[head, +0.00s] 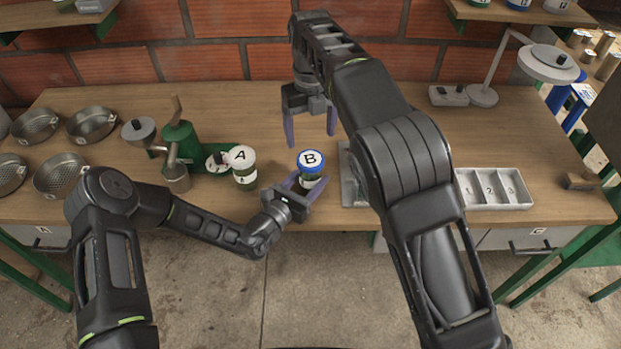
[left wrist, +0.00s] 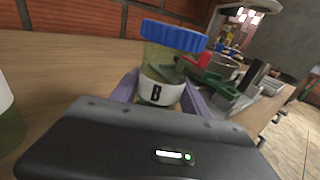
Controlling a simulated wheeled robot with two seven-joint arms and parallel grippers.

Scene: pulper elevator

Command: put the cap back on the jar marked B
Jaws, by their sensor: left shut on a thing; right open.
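The jar marked B (head: 312,183) stands near the front edge of the table. It also shows in the left wrist view (left wrist: 160,92) as a clear jar with a white B label. The blue cap (head: 311,160), lettered B on top, sits over the jar's mouth; it also shows in the left wrist view (left wrist: 173,37). I cannot tell whether it is screwed tight. My left gripper (head: 305,185) is shut around the jar's body from the front. My right gripper (head: 311,128) is open and empty, fingers pointing down, behind and above the jar.
Jar A (head: 244,177) with a pale cap stands left of jar B. A green hand mill (head: 181,141) and several round metal pans (head: 62,172) are further left. A numbered tray (head: 491,204) and a lamp (head: 483,95) are at right. The table behind the jars is mostly clear.

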